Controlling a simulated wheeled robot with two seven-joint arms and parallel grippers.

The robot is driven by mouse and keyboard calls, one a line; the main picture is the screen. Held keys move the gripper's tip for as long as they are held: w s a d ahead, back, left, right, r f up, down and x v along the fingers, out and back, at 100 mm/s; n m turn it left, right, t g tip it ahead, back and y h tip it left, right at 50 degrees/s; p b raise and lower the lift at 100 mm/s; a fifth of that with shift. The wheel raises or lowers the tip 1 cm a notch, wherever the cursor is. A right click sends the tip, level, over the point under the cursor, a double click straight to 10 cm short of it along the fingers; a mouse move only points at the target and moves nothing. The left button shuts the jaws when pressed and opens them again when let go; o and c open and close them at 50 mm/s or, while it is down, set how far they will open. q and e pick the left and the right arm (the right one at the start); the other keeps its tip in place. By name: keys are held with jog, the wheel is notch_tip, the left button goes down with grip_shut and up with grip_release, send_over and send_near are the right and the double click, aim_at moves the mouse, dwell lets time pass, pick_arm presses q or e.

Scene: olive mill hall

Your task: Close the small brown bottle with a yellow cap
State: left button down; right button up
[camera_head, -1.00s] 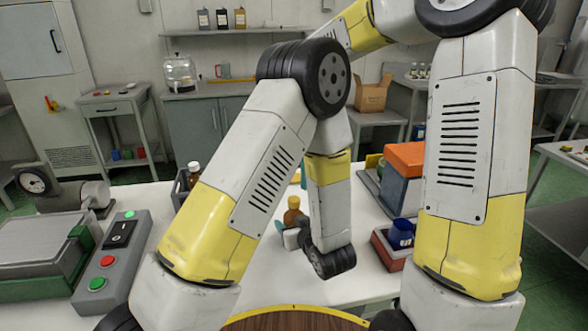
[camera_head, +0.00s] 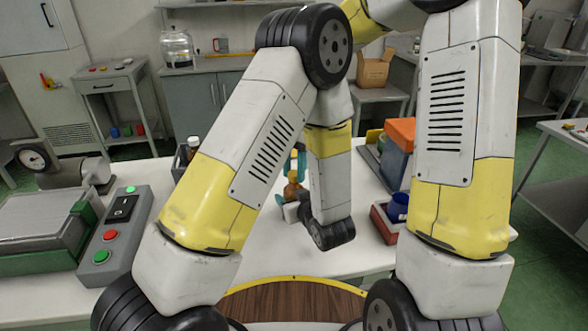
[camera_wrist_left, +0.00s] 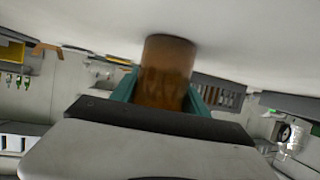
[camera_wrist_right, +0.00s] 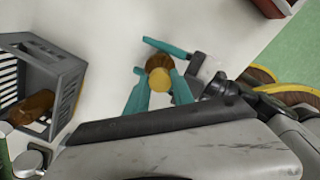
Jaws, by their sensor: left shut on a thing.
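The small brown bottle (camera_head: 291,191) stands on the white table in the head view. In the left wrist view its brown body (camera_wrist_left: 166,70) fills the space between the teal fingers of my left gripper (camera_wrist_left: 163,92), which is shut on it. The right wrist view shows the yellow cap (camera_wrist_right: 159,79) in front of the bottle's brown round shoulder (camera_wrist_right: 158,62). My right gripper (camera_wrist_right: 158,84) has one teal finger on each side of the cap; I cannot tell whether they press on it. Whether the cap sits on the bottle's neck is also unclear.
A control box (camera_head: 112,232) and a scale stand on the table's left. A blue cup (camera_head: 397,206) is on the right. The arms hide much of the table.

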grip_shut()
jog(key=m, duration=0.5)
jog(key=shift+m, duration=0.3)
jog(key=m, duration=0.8)
jog(key=o, duration=1)
grip_release()
